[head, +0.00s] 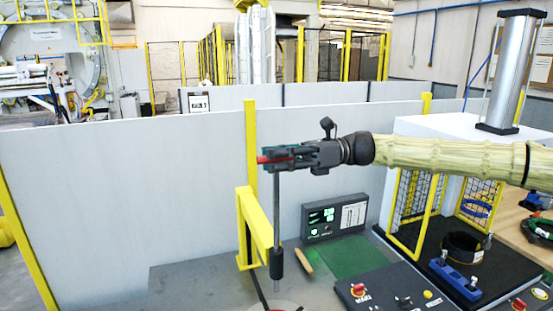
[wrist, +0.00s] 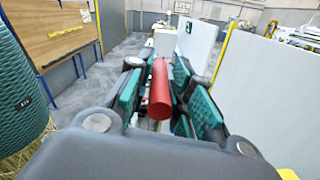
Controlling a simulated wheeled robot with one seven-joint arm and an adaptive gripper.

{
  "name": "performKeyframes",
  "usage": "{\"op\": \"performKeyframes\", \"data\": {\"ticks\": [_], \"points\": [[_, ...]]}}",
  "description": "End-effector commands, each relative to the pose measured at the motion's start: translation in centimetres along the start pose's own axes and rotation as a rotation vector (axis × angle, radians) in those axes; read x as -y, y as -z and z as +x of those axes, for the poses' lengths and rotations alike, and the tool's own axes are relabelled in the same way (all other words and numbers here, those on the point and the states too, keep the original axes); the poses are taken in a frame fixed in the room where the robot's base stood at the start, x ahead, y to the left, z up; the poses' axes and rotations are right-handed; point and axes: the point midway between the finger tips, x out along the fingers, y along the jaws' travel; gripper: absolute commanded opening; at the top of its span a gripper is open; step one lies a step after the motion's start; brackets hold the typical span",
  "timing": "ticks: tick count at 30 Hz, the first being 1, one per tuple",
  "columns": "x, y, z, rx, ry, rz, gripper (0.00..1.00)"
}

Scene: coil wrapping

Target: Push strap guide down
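The strap guide (head: 277,215) is a thin upright grey rod with a dark cylindrical piece (head: 276,263) near its lower end, above the grey bench. A red handle (head: 263,159) shows at its top, beside my fingertips. My gripper (head: 280,156) reaches in level from the right at the top of the rod. In the wrist view the red handle (wrist: 160,90) lies between the two teal finger pads of my gripper (wrist: 158,82), which appear closed against its sides. The joint between handle and rod is hidden by the fingers.
A yellow post and bracket (head: 258,222) stand just left of the rod. A display box (head: 336,217) and a control panel (head: 395,288) with buttons are to the right. A yellow mesh guard (head: 412,205) stands farther right. A grey partition (head: 120,200) runs behind.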

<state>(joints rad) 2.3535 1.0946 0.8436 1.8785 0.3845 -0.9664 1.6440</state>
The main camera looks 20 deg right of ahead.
Motion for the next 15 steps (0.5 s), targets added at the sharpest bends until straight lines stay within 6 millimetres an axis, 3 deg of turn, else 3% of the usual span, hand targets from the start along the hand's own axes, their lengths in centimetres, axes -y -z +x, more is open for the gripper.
{"op": "performKeyframes", "data": {"ticks": [3, 10, 15], "points": [[0.0, 0.0, 0.0, 0.0, -0.001, 0.0, 0.0], [0.0, 0.3, 0.0, -0.001, -0.001, 0.001, 0.0], [0.4, 2.4, 0.0, -0.001, -0.002, 0.005, 0.0]]}}
